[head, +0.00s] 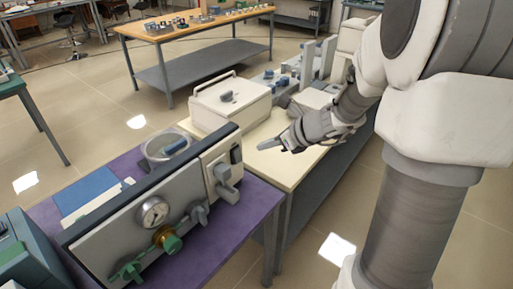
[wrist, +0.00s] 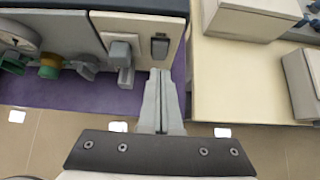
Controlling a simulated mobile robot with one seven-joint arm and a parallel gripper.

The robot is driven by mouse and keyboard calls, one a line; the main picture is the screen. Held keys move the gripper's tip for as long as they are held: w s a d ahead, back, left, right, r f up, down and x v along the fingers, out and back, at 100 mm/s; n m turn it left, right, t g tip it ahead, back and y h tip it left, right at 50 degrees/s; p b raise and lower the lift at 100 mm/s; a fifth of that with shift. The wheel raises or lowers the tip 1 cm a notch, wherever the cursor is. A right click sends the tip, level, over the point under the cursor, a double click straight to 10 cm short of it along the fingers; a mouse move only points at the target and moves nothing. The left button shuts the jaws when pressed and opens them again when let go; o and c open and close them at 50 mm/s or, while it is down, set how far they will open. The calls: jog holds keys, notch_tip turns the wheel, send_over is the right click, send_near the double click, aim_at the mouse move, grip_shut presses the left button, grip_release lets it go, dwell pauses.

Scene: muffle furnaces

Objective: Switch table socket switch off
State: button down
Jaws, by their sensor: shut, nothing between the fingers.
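A beige socket panel (head: 214,160) sits at the right end of the grey gauge unit on the purple table. It also shows at the top of the wrist view (wrist: 140,24). A small dark switch (head: 236,154) is on its right part, and it shows as a dark rectangle in the wrist view (wrist: 159,46). I cannot tell its on or off position. A grey plug-like block (wrist: 122,58) is left of the switch. My gripper (head: 262,145) is shut and empty, to the right of the panel. In the wrist view its fingertips (wrist: 160,72) point at the switch from just below, seemingly apart from it.
The gauge unit (head: 100,240) has a round gauge (head: 153,212) and several valve handles. A cream table (head: 262,160) with a beige box (head: 231,102) stands to the right. A wooden bench (head: 195,22) is farther back. Tiled floor is open in front.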

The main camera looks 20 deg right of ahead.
jog(key=shift+w+r+p+v, duration=0.1)
jog(key=shift+r+p+v, duration=0.05)
jog(key=shift+v, duration=0.9)
jog(key=shift+w+r+p+v, duration=0.15)
jog(key=shift+r+v, duration=0.05)
jog(key=shift+v, duration=0.85)
jog(key=shift+a, duration=0.25)
jog(key=s+a+r+n+g+h+p, duration=0.1)
jog(key=s+a+r+n, duration=0.25)
jog(key=n, duration=0.45)
jog(key=s+a+r+n+g, duration=0.1)
jog(key=s+a+r+n, duration=0.2)
jog(key=s+r+n, duration=0.3)
jog(key=s+d+f+n+h+b, duration=0.1)
jog(key=s+n+h, duration=0.3)
jog(key=s+n, duration=0.8)
jog(key=n, duration=0.2)
jog(key=shift+s+d+f+n+h, duration=0.15)
jog(key=shift+s+f+n+h, duration=0.1)
jog(key=shift+f+n+h, duration=0.15)
